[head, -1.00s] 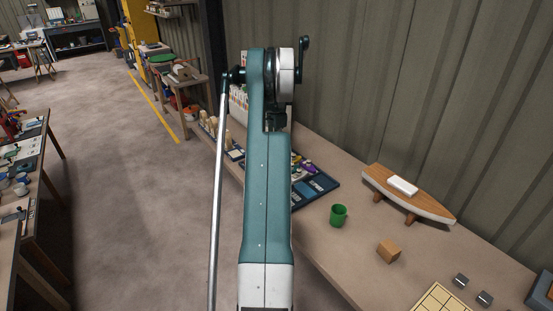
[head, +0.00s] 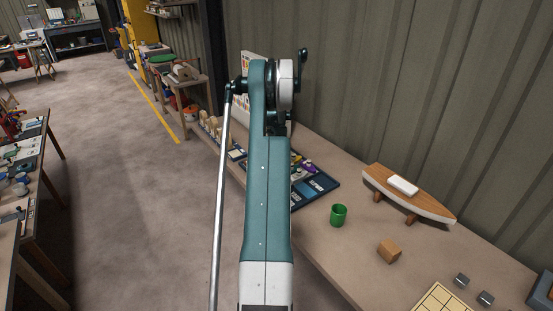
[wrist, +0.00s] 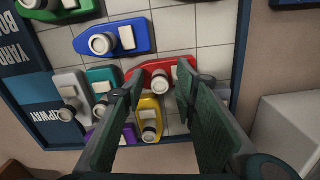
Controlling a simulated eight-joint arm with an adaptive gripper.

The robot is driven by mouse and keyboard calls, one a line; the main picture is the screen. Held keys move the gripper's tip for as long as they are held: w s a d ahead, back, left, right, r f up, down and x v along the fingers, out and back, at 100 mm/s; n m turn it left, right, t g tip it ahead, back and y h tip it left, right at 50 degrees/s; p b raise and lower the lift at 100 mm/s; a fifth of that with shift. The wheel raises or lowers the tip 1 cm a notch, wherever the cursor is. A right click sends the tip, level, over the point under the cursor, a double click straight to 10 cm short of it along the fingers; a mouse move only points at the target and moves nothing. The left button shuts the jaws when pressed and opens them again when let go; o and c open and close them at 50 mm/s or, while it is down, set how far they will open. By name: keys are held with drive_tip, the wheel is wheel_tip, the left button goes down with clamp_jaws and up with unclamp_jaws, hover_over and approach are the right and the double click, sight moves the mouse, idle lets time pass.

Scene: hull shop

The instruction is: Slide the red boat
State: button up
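The red boat (wrist: 149,67) lies on the tiled board in the wrist view, a red hull with a white round funnel and a pale block on top. My gripper (wrist: 160,72) is open, its two dark fingers apart, with the tips over the red boat and part of its hull showing between them. I cannot tell whether they touch it. A blue boat (wrist: 112,36) lies above it in the picture, a yellow boat (wrist: 149,118) just below, and teal (wrist: 102,76) and grey (wrist: 70,88) boats to the left. In the head view my arm hides the gripper and red boat.
The board (head: 326,182) has a raised dark blue rim; a purple boat (wrist: 128,134) and a green boat (wrist: 58,12) are also on it. A green cup (head: 338,215), a wooden block (head: 389,251) and a model boat (head: 400,190) stand on the bench to the right.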

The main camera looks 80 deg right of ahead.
clamp_jaws()
drive_tip(key=w+d, duration=0.4)
drive_tip(key=shift+d+b, duration=0.1)
drive_tip(key=shift+b, duration=0.25)
drive_tip(key=shift+w+d+r, duration=0.1)
drive_tip(key=shift+w+d, duration=0.2)
drive_tip(key=shift+c, duration=0.5)
unclamp_jaws()
drive_tip(key=shift+w, duration=0.1)
drive_tip(key=shift+o, duration=0.5)
drive_tip(key=shift+r, duration=0.1)
